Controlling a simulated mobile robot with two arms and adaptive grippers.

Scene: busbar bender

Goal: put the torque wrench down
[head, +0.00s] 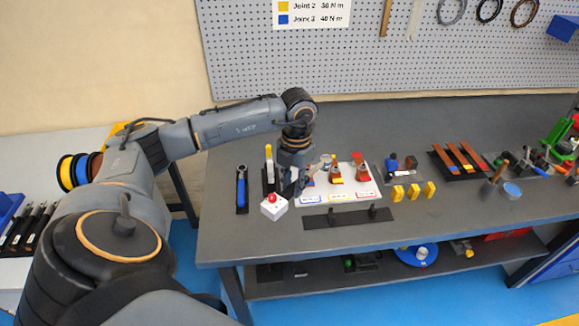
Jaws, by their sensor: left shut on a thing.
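A torque wrench with a yellow end (268,151) is at the left part of the bench, over a dark strip, right beside my left gripper. My left gripper (291,188) points down at the bench and is shut on this wrench; its fingertips are small and partly hidden, and I cannot tell if the wrench touches the strip. A blue-handled torque wrench (241,188) lies on its own dark strip to the left. My right gripper is not in view.
A white box with a red button (274,207) stands just in front of my left gripper. A white board (366,183) with fittings is to the right. Yellow blocks (413,191) and copper bars (461,157) stand further right. The bench's front right (450,222) is clear.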

